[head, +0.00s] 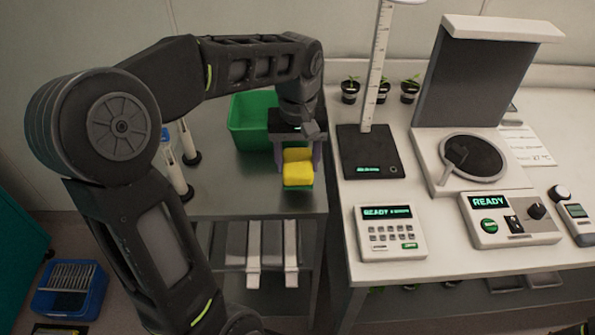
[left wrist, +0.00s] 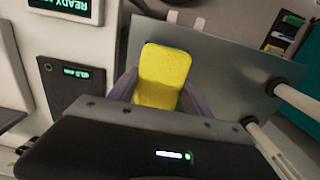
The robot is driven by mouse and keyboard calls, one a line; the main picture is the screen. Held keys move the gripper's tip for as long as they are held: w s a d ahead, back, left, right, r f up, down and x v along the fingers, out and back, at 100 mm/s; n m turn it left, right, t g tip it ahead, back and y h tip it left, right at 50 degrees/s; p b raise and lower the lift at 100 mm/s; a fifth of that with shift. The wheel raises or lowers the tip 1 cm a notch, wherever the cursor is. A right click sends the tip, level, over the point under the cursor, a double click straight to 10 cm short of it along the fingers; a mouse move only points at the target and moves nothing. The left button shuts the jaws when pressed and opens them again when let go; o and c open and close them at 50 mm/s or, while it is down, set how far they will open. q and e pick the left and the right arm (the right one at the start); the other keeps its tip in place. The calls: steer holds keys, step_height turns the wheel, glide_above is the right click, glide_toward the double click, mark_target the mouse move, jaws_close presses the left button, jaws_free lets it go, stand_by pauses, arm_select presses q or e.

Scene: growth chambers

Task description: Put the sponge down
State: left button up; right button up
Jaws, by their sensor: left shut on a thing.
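A yellow sponge with a green underside (head: 298,168) is between the fingers of my left gripper (head: 299,160), over the grey metal side table (head: 232,200) near its front right. The left gripper is shut on it, with a finger on each side. In the left wrist view the sponge's yellow face (left wrist: 164,76) shows between the purple-grey fingers (left wrist: 160,88). I cannot tell whether the sponge touches the table. My right gripper is not in view.
A green bin (head: 250,122) stands behind the gripper on the side table. The white bench (head: 345,190) at right holds a height scale (head: 370,160), a keypad device (head: 390,232) and small potted plants (head: 350,90). The table's front left is clear.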

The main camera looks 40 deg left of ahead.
mark_target(297, 173)
arm_select(q)
steer(key=shift+f, duration=1.85)
steer(key=shift+f, duration=0.15)
steer(key=o, duration=1.5)
steer(key=shift+c, duration=0.2)
step_height(297, 173, up, 12)
steer(key=shift+r+p, duration=0.2)
steer(key=shift+p, duration=0.45)
